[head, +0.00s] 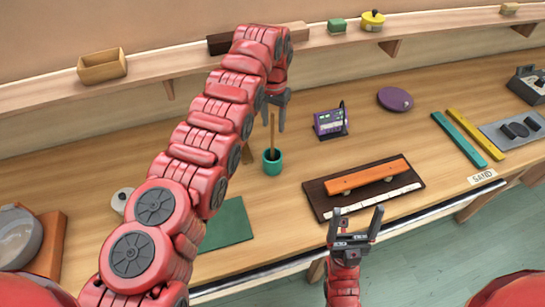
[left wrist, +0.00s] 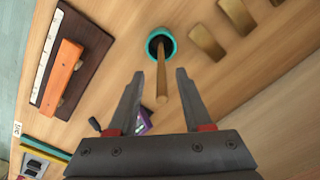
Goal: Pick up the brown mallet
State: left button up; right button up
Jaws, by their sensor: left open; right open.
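The brown mallet (head: 273,128) stands handle-up in a teal cup (head: 273,165) on the wooden workbench; its lower end is hidden in the cup. My left gripper (head: 274,108) is open above the cup, near the top of the handle. In the left wrist view the mallet (left wrist: 161,80) points up toward the camera, and its handle end lies between the two open fingers of my left gripper (left wrist: 160,76), with gaps on both sides. The teal cup (left wrist: 172,46) shows beyond the fingertips. My right gripper (head: 356,214) is open and empty at the bench's front edge.
An orange bar (head: 366,176) lies on a dark board right of the cup. A purple box (head: 330,122) and purple disc (head: 395,98) stand behind. Brass-coloured bars (left wrist: 206,42) are near the cup. A green sheet (head: 228,226) lies in front. A wall shelf (head: 180,61) runs behind.

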aim_at(272, 131)
pick_arm(q)
jog(key=f+p, duration=0.1)
jog(key=f, duration=0.1)
jog(key=f+p, duration=0.1)
jog(key=f, duration=0.1)
jog(key=shift+s+a+p, duration=0.1)
jog(key=shift+a+p, duration=0.1)
jog(key=shift+p, duration=0.2)
jog(key=shift+f, duration=0.2)
grip_shut()
